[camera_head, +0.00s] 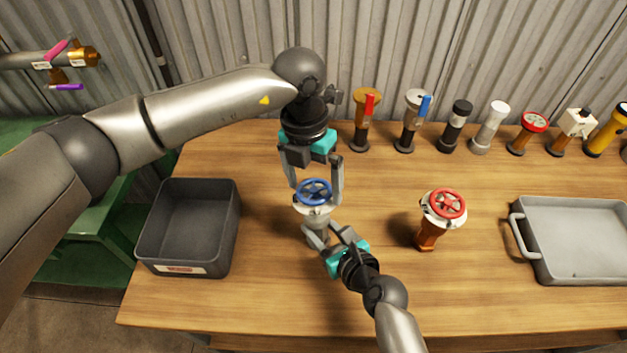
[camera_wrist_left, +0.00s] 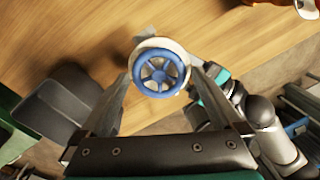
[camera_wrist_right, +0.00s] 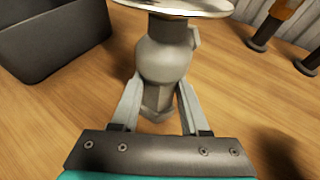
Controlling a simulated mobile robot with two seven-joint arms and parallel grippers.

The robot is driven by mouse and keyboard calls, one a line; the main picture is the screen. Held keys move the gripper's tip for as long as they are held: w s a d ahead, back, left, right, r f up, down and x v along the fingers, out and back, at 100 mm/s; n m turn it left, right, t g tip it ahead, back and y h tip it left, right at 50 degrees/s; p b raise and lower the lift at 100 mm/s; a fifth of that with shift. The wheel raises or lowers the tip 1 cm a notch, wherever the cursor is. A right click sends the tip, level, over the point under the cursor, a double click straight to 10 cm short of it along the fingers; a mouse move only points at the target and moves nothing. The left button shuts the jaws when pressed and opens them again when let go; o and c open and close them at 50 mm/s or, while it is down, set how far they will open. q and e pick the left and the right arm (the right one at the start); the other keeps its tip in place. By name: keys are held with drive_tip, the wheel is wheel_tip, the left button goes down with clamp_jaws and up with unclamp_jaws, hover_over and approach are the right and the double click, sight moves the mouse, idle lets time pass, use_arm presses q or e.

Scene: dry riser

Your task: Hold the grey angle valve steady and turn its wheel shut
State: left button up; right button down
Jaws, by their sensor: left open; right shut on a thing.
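The grey angle valve (camera_head: 316,221) stands upright on the wooden table, with a blue wheel (camera_head: 314,192) on top. My right gripper (camera_head: 318,238) is shut on the valve's lower body; the right wrist view shows its fingers on both sides of the grey body (camera_wrist_right: 163,62). My left gripper (camera_head: 316,180) is above the valve, pointing down, with its open fingers on either side of the blue wheel. In the left wrist view the wheel (camera_wrist_left: 158,72) sits between the fingers with a gap on each side. The valve's foot is partly hidden by my right gripper.
A second valve with a red wheel (camera_head: 442,210) and orange body stands to the right. A dark bin (camera_head: 190,268) is at the left, a grey tray (camera_head: 524,240) at the right. Several fittings, including a red-lever valve (camera_head: 364,120), line the back edge.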

sight(308, 187)
drive_tip(key=shift+r, duration=0.1)
use_arm(q)
drive_tip(key=c, duration=1.1)
drive_tip(key=shift+m, duration=0.7)
drive_tip(key=shift+c, duration=0.2)
drive_tip(key=o, duration=1.1)
drive_tip(key=shift+o, duration=0.2)
drive_tip(key=shift+r, duration=0.15)
wheel_tip(308, 187, up, 12)
drive_tip(key=a, duration=0.1)
drive_tip(key=shift+w, duration=0.3)
